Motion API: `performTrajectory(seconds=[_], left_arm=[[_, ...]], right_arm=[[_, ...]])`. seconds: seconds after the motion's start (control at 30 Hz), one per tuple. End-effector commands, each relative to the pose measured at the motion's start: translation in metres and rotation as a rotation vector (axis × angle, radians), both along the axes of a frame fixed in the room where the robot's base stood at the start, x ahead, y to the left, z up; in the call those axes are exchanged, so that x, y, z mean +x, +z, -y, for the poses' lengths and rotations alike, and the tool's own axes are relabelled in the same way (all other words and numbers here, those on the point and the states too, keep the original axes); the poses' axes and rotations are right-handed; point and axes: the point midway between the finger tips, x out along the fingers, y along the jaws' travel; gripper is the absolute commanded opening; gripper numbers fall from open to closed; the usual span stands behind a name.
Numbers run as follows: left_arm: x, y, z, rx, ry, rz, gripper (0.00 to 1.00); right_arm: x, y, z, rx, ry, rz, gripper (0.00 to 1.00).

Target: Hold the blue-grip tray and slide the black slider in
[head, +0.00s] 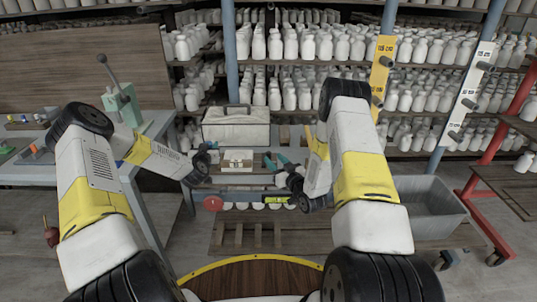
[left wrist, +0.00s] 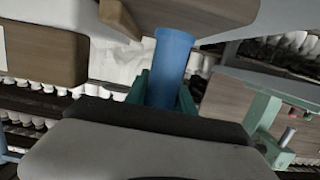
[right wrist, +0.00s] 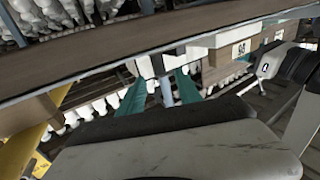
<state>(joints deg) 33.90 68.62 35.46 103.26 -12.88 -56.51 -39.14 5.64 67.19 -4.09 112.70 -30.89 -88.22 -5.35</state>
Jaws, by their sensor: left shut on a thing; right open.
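In the left wrist view, the blue grip (left wrist: 174,55) is an upright-looking blue cylinder below brown wooden parts. My left gripper (left wrist: 165,88) is shut around it with green fingers. In the head view the left gripper (head: 212,150) is beside the workbench items, and its hold on the grip is hidden. My right gripper (head: 279,162) is open to the right of a small white box. In the right wrist view its green fingers (right wrist: 160,92) are apart, with a pale post showing between or behind them; I see no clear contact. I cannot pick out the black slider for certain.
A pale case (head: 236,133) stands behind the small white box (head: 238,155). A red disc (head: 213,203) and a yellow-green level (head: 277,199) are at the front. Shelves of white bottles (head: 290,45) fill the back. A grey bin (head: 430,210) is at right.

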Motion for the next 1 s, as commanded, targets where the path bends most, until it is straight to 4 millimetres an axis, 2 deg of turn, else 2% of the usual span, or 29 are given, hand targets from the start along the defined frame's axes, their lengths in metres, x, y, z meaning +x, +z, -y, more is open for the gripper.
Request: performTrajectory(seconds=[0.1, 0.3, 0.7, 0.77, 0.9, 0.93, 1.0], left_arm=[[-0.001, -0.002, 0.000, -0.001, 0.000, -0.005, 0.00], [-0.001, -0.002, 0.000, -0.001, 0.000, -0.005, 0.00], [-0.001, -0.002, 0.000, -0.001, 0.000, -0.004, 0.00], [-0.001, -0.002, 0.000, -0.001, 0.000, -0.004, 0.00], [-0.001, -0.002, 0.000, -0.001, 0.000, -0.004, 0.00], [-0.001, -0.002, 0.000, -0.001, 0.000, -0.004, 0.00], [-0.001, -0.002, 0.000, -0.001, 0.000, -0.004, 0.00]], right_arm=[[0.022, 0.000, -0.010, -0.001, 0.001, 0.002, 0.41], [0.045, 0.000, -0.020, -0.001, 0.001, -0.001, 0.41], [0.052, 0.000, -0.023, 0.000, -0.001, -0.002, 0.41], [0.052, 0.000, -0.023, -0.001, -0.001, -0.002, 0.31], [0.052, 0.000, -0.023, -0.001, -0.001, -0.002, 0.04], [0.052, 0.000, -0.023, -0.001, -0.001, -0.002, 0.00], [0.052, 0.000, -0.023, -0.001, -0.001, -0.002, 0.00]])
